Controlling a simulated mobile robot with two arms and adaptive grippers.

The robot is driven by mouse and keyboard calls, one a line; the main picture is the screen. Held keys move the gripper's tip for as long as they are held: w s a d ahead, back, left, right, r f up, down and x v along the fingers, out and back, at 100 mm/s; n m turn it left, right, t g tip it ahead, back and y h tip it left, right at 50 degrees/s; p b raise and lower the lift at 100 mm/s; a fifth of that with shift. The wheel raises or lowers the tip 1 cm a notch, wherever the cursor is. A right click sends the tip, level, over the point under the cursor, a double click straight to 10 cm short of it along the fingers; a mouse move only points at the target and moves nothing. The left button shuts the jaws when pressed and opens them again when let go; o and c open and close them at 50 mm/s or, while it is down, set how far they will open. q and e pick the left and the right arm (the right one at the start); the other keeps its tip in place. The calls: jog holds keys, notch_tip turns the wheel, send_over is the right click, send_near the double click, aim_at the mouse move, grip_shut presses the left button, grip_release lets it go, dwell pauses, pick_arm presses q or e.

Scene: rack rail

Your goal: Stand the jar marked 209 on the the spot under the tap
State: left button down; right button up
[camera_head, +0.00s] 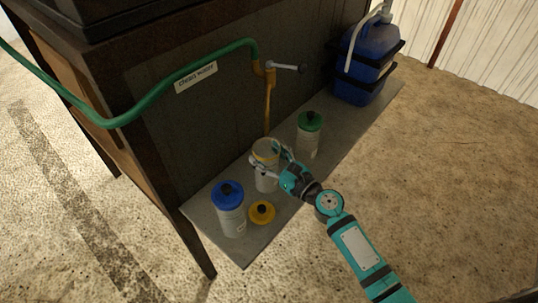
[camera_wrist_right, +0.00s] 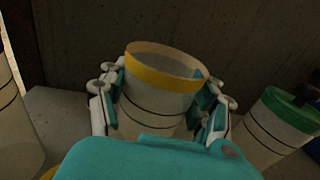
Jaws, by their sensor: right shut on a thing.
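My right gripper (camera_head: 273,163) is shut around a pale, open-topped jar with a yellow rim (camera_head: 266,181). In the right wrist view the fingers (camera_wrist_right: 160,108) press on both sides of the jar (camera_wrist_right: 150,120), which looks about upright. Its mouth is open and no marking 209 can be read on it. The jar is at the grey shelf, below the tap (camera_head: 268,72); a thin amber vertical line runs from the tap towards its mouth. I cannot tell whether the jar's base touches the shelf. My left gripper is not in view.
On the grey shelf (camera_head: 206,207) stand a blue-lidded jar (camera_head: 230,215) and a green-lidded jar (camera_head: 307,140), either side of the held jar. A yellow lid (camera_head: 262,212) lies in front. A blue container (camera_head: 362,65) stands at the back right. A green hose (camera_head: 160,90) runs to the tap.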

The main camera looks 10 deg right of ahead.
jog(key=shift+f+b, duration=0.55)
jog(key=shift+f, duration=0.05)
jog(key=o, duration=1.7)
jog(key=shift+s, duration=0.1)
